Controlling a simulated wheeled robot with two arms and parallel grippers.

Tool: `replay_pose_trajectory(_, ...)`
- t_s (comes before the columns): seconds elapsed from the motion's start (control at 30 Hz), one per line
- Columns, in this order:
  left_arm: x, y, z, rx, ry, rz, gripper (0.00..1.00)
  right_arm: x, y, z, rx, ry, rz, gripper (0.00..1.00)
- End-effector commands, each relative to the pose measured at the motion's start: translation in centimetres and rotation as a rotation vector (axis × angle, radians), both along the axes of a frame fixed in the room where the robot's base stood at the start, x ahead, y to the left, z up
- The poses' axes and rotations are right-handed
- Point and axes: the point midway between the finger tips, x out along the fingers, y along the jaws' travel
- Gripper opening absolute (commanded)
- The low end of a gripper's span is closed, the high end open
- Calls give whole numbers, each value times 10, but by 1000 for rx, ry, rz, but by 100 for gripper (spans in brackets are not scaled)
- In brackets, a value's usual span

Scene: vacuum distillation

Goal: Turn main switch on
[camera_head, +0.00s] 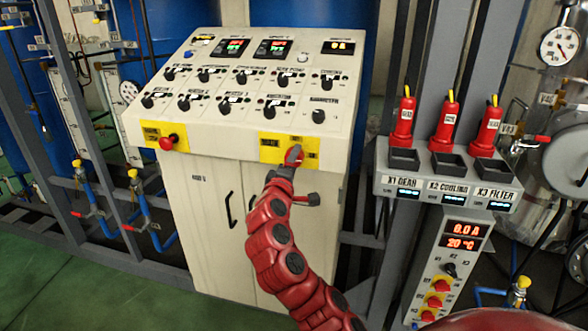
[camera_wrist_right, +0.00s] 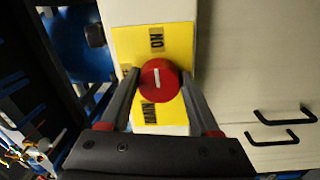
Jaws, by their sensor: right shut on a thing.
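The main switch is a red round knob (camera_wrist_right: 158,79) with a white line, on a yellow plate (camera_wrist_right: 172,45) marked MAIN and ON. In the head view the red knob (camera_head: 293,153) is on the right yellow plate (camera_head: 270,150) at the front of the white control cabinet (camera_head: 180,190). My right gripper (camera_wrist_right: 158,84) is shut on the knob, one finger on each side. In the right wrist view the white line runs roughly toward the ON label (camera_wrist_right: 156,38). My right gripper also shows in the head view (camera_head: 291,162). My left gripper is not in view.
A red emergency button (camera_head: 167,142) is on the left yellow plate. Several black knobs and lit displays are on the sloped panel above. At right stands a grey rack (camera_head: 440,187) with red bottles. Black door handles (camera_wrist_right: 275,120) show below the switch.

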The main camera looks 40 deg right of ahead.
Motion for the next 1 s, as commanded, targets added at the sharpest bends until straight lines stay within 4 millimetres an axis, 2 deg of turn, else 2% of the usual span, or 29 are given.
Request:
replay_pose_trajectory(0.13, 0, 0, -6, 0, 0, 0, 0, 0, 0, -1, 19, -22, 0, 7)
replay_pose_trajectory(0.6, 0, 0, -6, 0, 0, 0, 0, 0, 0, -1, 28, -32, 0, 7)
replay_pose_trajectory(0.63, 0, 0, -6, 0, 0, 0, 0, 0, 0, -1, 28, -32, 0, 65)
replay_pose_trajectory(0.8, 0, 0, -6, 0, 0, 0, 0, 0, 0, 0, 28, -32, 0, 93)
replay_pose_trajectory(1.0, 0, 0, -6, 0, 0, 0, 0, 0, 0, 0, 27, -31, 0, 93)
